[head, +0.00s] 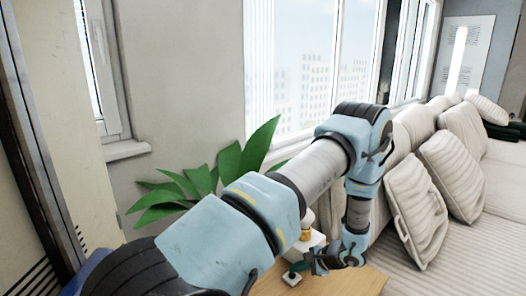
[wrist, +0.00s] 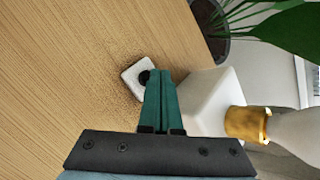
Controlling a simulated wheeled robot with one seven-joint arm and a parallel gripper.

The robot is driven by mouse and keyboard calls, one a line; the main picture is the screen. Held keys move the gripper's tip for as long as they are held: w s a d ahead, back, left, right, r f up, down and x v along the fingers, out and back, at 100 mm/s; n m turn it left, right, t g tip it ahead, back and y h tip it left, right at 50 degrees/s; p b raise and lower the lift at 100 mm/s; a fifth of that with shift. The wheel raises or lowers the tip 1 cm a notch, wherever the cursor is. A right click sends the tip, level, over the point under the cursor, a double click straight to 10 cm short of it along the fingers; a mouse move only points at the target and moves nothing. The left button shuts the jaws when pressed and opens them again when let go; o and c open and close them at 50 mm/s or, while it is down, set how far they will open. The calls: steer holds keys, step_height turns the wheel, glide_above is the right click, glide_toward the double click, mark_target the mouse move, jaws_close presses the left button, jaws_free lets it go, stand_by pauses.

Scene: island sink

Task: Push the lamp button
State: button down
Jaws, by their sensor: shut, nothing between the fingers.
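The small white button box (wrist: 136,84) with a round black button lies on the wooden table (wrist: 70,70) in the wrist view. My gripper (wrist: 157,76) has its teal fingers together and empty. Its tips are at the black button's edge and partly cover it; I cannot tell whether they touch. The lamp stands right beside the fingers, with a white block base (wrist: 207,90), a gold neck (wrist: 247,123) and a white upper part cut off by the frame. In the head view, my gripper (head: 291,270) is low over the table, and my arm hides most of the lamp.
A potted plant with large green leaves (head: 205,180) stands beyond the table; its dark pot (wrist: 211,28) shows in the wrist view. A beige sofa with cushions (head: 425,200) is on the right. Windows and a wall are behind. The table left of the button box is clear.

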mark_target(295, 277)
steer(key=shift+f, duration=0.1)
steer(key=shift+f+b, duration=0.4)
steer(key=shift+b, duration=0.15)
steer(key=shift+f, duration=0.1)
stand_by(0.4)
steer(key=shift+r, duration=0.7)
step_height(295, 277, up, 6)
steer(key=p, duration=0.3)
steer(key=shift+p, duration=0.35)
